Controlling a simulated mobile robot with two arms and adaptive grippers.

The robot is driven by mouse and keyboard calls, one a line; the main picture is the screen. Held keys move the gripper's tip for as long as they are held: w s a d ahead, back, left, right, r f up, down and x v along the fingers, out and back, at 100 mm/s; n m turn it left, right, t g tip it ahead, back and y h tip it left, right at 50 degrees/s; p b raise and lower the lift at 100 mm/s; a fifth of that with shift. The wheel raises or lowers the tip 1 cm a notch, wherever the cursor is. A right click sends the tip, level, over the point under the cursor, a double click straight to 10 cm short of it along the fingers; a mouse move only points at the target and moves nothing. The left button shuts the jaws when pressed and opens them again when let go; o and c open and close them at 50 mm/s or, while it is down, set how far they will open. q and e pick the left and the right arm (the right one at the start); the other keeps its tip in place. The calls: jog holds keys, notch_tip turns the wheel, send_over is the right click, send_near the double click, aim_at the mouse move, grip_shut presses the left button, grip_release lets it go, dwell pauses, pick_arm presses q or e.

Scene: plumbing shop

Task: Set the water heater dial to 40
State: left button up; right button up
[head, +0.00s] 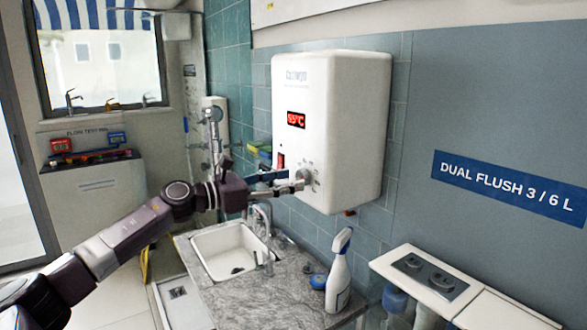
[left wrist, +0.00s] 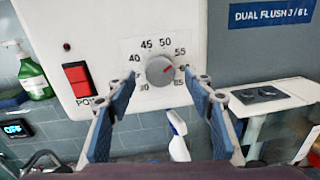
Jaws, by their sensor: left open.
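The white water heater (head: 330,125) hangs on the tiled wall in the head view, with a lit red display (head: 296,120) that seems to read 55°C. Its round grey dial (left wrist: 160,70) shows in the left wrist view, with numbers printed around it. The dial's red mark points right, near 55 to 60. My left gripper (head: 293,184) is open at the lower front of the heater. In the left wrist view its two fingers stand either side of the dial, apart from it as far as I can tell. My right gripper is not in view.
A red power switch (left wrist: 77,79) sits left of the dial. Below are a sink (head: 232,250) with a tap and a spray bottle (head: 339,272) on the grey counter. A toilet cistern display (head: 430,275) stands at the right. A green bottle (left wrist: 34,78) shows at the left.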

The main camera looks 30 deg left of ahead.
pick_arm(q)
jog(key=shift+p+x, duration=0.5)
jog(key=shift+x, duration=0.65)
jog(key=c, duration=1.2)
jog(key=shift+o, duration=0.2)
